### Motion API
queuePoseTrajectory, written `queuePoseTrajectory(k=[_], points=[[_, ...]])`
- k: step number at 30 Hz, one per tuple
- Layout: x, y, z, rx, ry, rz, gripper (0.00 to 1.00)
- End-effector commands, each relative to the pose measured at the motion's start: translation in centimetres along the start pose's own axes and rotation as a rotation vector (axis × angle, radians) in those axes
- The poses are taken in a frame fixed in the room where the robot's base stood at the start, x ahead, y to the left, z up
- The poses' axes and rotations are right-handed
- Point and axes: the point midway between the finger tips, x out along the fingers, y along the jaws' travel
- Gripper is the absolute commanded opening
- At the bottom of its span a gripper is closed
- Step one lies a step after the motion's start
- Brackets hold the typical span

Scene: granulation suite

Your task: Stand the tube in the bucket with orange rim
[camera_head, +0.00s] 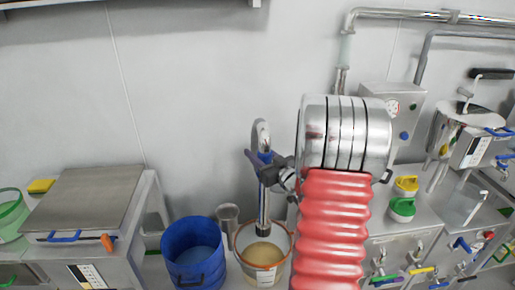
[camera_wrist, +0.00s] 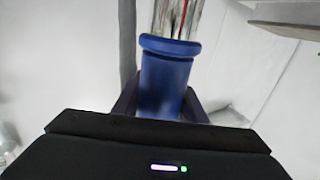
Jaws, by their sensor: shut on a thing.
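The tube (camera_head: 263,212) is a metal pipe with a blue sleeve and a curved top. It hangs upright, and its lower end is over or inside the mouth of the bucket with the orange rim (camera_head: 283,235); I cannot tell how deep. The bucket is pale and holds a tan content. My gripper (camera_head: 263,165) is shut on the tube near its blue sleeve. In the wrist view the blue sleeve (camera_wrist: 167,85) stands between the jaws, and the tube's lower end is out of sight there.
A blue bucket (camera_head: 193,235) and a grey metal vessel (camera_head: 228,216) stand just left of the orange-rimmed bucket. A steel cabinet (camera_head: 90,200) is at left. Steel equipment with valves and yellow and green containers (camera_head: 403,207) is at right. The wall is close behind.

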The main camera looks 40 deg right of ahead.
Motion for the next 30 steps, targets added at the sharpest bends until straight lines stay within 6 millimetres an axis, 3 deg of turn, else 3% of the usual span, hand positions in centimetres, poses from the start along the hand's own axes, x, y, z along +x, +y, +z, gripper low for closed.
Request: queuePoseTrajectory(k=[30], points=[[0.1, -0.1, 8.3, 0.001, 0.001, -0.002, 0.0]])
